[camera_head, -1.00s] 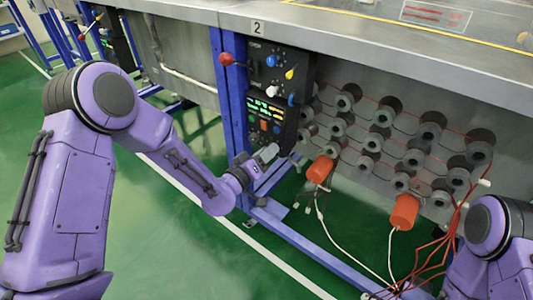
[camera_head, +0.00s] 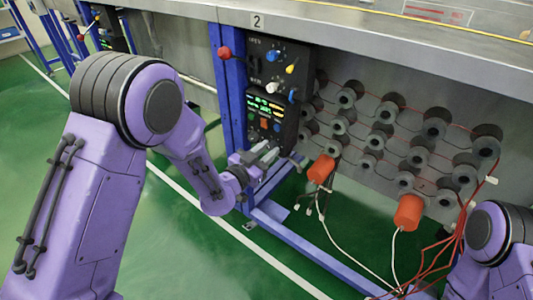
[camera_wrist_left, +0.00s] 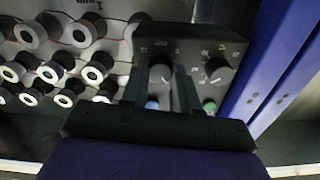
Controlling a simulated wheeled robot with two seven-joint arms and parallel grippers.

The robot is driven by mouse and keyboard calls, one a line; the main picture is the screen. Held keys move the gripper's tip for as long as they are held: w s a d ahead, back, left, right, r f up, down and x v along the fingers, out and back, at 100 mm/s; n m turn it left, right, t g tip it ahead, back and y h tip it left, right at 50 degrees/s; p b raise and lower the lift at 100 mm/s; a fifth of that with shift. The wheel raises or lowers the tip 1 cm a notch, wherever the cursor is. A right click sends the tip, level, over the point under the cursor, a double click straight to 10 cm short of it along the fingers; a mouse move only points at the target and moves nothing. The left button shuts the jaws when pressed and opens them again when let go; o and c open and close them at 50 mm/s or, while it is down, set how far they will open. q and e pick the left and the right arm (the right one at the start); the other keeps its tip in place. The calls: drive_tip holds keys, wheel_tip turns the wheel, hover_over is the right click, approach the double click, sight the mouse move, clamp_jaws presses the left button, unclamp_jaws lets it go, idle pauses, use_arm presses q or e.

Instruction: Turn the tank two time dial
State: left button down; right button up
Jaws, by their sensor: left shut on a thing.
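Tank two's lower control box (camera_head: 270,122) hangs by the blue post under the "2" label (camera_head: 258,20). It has green digits and small coloured buttons. My left gripper (camera_head: 272,153) is at the box's lower part in the head view. In the wrist view, which looks upside down, two dark dials with pale pointers sit on the box (camera_wrist_left: 190,45). The left gripper's fingers (camera_wrist_left: 166,70) are closed around one dial (camera_wrist_left: 160,72), on the side toward the rollers. The other dial (camera_wrist_left: 217,70) stands free beside it. The dial labels are too small to read. My right gripper is out of view.
An upper box (camera_head: 280,68) with coloured knobs and a red ball lever (camera_head: 224,52) is above. Grey rollers (camera_head: 380,140), orange cylinders (camera_head: 321,168) and loose red wires (camera_head: 450,240) are to the right. Open green floor (camera_head: 190,255) lies below.

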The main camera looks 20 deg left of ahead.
use_arm(q)
drive_tip(key=shift+m, duration=1)
drive_tip(key=c, duration=0.8)
unclamp_jaws()
drive_tip(key=shift+c, duration=0.2)
drive_tip(key=v, duration=1)
drive_tip(key=shift+s, duration=0.25)
drive_tip(key=shift+a, duration=0.15)
